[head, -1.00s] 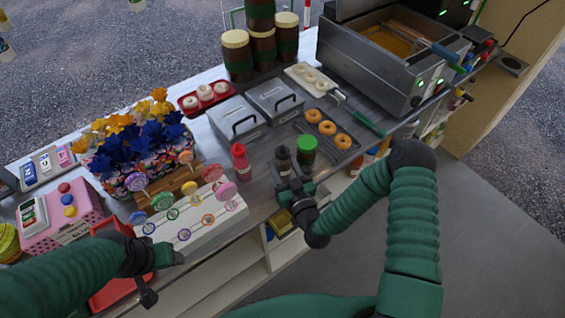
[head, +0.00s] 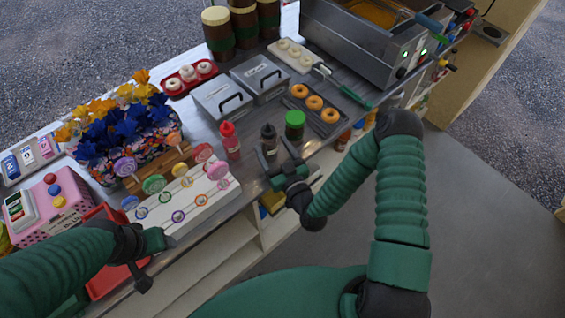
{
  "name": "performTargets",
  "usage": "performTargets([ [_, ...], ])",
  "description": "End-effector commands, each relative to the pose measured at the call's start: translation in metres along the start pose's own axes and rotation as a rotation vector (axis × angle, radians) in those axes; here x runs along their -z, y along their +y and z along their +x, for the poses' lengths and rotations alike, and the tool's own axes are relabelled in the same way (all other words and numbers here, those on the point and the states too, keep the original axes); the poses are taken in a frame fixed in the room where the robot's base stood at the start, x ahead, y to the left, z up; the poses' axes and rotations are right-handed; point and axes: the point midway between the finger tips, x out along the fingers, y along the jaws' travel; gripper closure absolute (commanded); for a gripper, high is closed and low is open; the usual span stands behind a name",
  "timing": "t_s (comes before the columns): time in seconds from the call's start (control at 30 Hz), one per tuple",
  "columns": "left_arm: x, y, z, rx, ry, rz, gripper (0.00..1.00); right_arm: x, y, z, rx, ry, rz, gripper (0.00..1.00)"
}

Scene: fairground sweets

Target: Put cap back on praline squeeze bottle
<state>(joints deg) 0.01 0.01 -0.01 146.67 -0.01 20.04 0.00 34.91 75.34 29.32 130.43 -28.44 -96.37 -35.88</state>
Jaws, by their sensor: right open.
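A dark brown squeeze bottle (head: 268,137) stands upright near the counter's front edge, between a red squeeze bottle (head: 231,144) and a green-lidded jar (head: 294,124). It looks like the praline bottle, but its label is too small to read. I cannot make out a separate loose cap. My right gripper (head: 277,158) is open just in front of the dark bottle, with its fingers spread toward the bottle's lower part. I cannot tell whether they touch it. My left gripper (head: 163,240) is at the lower left near the red tray, far from the bottles; its jaws are unclear.
A white lollipop stand (head: 190,203) is left of the bottles. Two grey lidded bins (head: 222,97) stand behind them. A doughnut tray (head: 330,121) lies to the right, with a green-handled tool (head: 355,97) beside it. A red tray (head: 104,280) is at lower left.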

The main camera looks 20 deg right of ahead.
Motion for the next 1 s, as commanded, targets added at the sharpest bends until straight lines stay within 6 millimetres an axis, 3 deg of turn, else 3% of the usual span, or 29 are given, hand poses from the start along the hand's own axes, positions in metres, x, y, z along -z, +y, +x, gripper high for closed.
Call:
performTargets([
  [0.2,-0.003,0.000,0.011,0.000,0.000,0.000,0.37,-0.004,0.000,-0.054,0.001,-0.003,0.000,0.31],
  [0.4,-0.004,0.000,0.016,0.000,0.000,0.000,0.37,-0.003,0.000,-0.084,0.001,-0.002,-0.001,0.31],
  [1.0,-0.004,0.000,0.016,0.000,0.000,0.000,0.37,-0.001,0.001,-0.091,0.000,0.000,-0.001,0.31],
])
